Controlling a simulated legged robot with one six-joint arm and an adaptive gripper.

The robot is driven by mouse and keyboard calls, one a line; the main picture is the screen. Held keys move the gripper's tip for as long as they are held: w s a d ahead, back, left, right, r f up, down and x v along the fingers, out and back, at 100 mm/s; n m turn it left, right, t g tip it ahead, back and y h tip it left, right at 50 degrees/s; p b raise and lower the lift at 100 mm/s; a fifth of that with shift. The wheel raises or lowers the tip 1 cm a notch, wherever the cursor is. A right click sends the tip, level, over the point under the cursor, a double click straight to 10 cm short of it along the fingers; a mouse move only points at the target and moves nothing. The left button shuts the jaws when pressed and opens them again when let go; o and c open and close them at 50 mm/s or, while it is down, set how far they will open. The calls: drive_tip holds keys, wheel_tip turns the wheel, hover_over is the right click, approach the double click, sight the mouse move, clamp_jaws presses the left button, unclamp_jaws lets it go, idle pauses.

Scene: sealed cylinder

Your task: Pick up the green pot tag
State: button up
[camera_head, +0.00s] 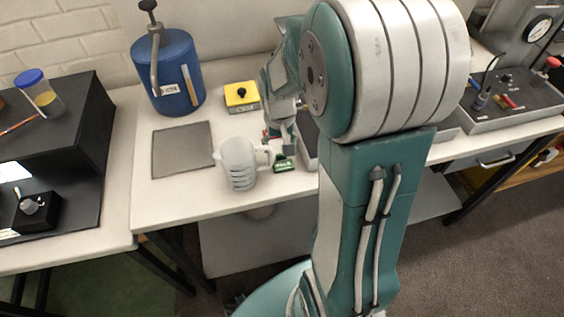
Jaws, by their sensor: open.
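A small green tag (284,165) lies on the white table, just right of a clear measuring jug (238,165). It looks like the green pot tag. My gripper (279,148) points down just behind and above the tag, with its fingers apart. The fingers look small and partly overlap the jug's handle area and the tag in this view. I cannot tell whether they touch the tag.
A grey mat (182,150) lies left of the jug. A blue cylinder (170,75) with a crank and a yellow box with a black knob (241,95) stand behind. A grey tray-like thing (308,140) lies close right of the tag, partly hidden by my arm.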

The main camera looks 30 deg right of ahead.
sight(283, 163)
wheel_tip(283, 163, down, 4)
drive_tip(key=shift+w+d+r, duration=0.1)
drive_tip(key=shift+d, duration=0.05)
drive_tip(key=c, duration=0.9)
